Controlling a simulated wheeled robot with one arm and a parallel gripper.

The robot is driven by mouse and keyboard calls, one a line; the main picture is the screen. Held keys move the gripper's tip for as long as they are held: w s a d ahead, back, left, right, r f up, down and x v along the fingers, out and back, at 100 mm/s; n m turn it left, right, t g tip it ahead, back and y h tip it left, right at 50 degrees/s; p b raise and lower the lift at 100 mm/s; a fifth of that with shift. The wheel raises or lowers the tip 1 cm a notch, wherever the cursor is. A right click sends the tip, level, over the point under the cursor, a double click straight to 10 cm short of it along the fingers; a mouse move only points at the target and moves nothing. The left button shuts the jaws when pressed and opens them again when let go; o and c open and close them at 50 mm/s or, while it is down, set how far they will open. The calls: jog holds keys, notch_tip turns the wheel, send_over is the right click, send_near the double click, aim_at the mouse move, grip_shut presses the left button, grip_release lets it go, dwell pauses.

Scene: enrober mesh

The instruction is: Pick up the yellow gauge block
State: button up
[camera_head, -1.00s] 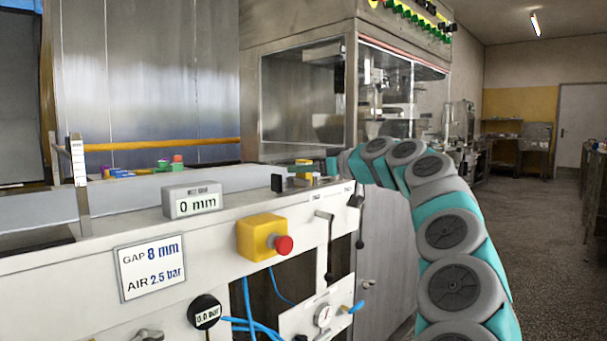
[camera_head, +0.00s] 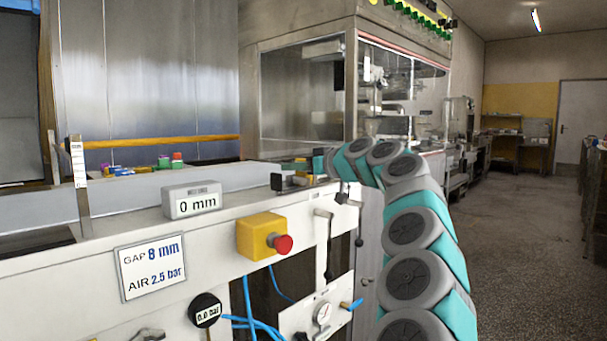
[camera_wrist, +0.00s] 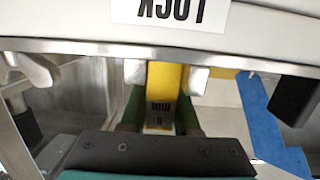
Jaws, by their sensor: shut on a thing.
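The yellow gauge block (camera_wrist: 168,85) stands between the two fingers of my gripper (camera_wrist: 165,98) in the wrist view. Dark upside-down marking shows on its lower end, too small to read surely. My gripper is shut on the block, with a finger on each side. In the head view my arm reaches to the right end of the machine's ledge. The gripper there is small and mostly hidden behind my arm links, and I cannot clearly make out the block.
A black block (camera_head: 277,182) sits on the ledge edge, beside a grey 0 mm display (camera_head: 192,200). A yellow box with a red button (camera_head: 262,237) and levers are on the front panel. In the wrist view, a blue strip (camera_wrist: 268,122) lies right of the block.

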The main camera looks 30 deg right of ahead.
grip_shut()
